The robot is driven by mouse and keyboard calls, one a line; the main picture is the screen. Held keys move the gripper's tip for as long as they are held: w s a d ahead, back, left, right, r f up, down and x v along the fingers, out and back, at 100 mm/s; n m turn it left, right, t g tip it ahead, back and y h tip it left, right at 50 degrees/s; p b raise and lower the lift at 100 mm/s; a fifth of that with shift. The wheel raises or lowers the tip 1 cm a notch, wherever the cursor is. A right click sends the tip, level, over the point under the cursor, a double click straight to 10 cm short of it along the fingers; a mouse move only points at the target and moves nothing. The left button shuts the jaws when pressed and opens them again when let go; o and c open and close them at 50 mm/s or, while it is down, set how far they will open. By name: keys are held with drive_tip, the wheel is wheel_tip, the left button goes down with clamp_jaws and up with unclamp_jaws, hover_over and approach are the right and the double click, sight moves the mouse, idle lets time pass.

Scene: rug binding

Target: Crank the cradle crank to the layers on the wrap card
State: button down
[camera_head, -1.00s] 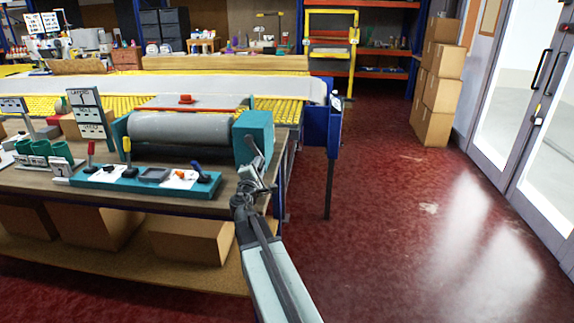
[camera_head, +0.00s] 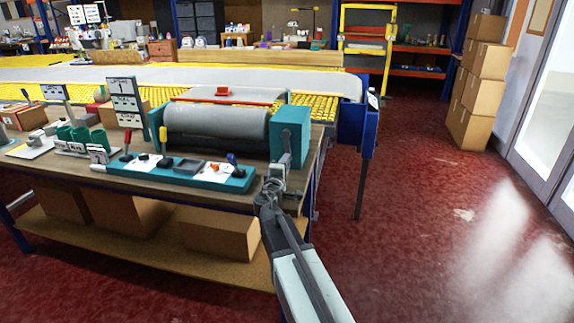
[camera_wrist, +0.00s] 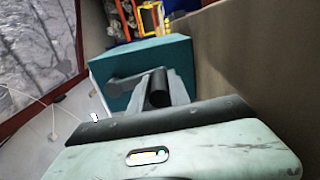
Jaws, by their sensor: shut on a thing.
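The cradle is a teal frame on the workbench, holding a grey roll (camera_head: 215,122) with a teal box (camera_head: 291,130) at its right end. The grey cradle crank (camera_head: 286,150) is on the box's near right side. My gripper (camera_head: 275,186) is at the crank, in front of and below the box. In the wrist view, my gripper (camera_wrist: 161,90) is shut on the crank's dark round handle (camera_wrist: 158,88), and the crank arm (camera_wrist: 126,84) runs left from it across the box. The wrap card (camera_head: 127,102) stands upright left of the roll; its lettering is too small to read surely.
A teal control panel (camera_head: 205,177) with small levers lies along the bench front. Green holders (camera_head: 73,138) stand further left. A yellow slatted table (camera_head: 315,104) with pale cloth lies behind. Cardboard boxes (camera_head: 475,90) are stacked far right. Open red floor (camera_head: 410,230) is right of the bench.

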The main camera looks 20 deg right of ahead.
drive_tip(key=shift+w+a, duration=0.1)
drive_tip(key=shift+a, duration=0.05)
drive_tip(key=c, duration=1.5)
unclamp_jaws()
drive_tip(key=shift+r, duration=0.1)
drive_tip(key=shift+o, duration=1.3)
drive_tip(key=shift+a+r, duration=0.1)
drive_tip(key=shift+s+r, duration=0.15)
drive_tip(key=shift+s, duration=0.05)
drive_tip(key=shift+s+r, duration=0.1)
drive_tip(key=v, duration=0.7)
drive_tip(key=shift+s+p, duration=0.3)
drive_tip(key=shift+s+a+r, duration=0.25)
drive_tip(key=shift+a, duration=0.05)
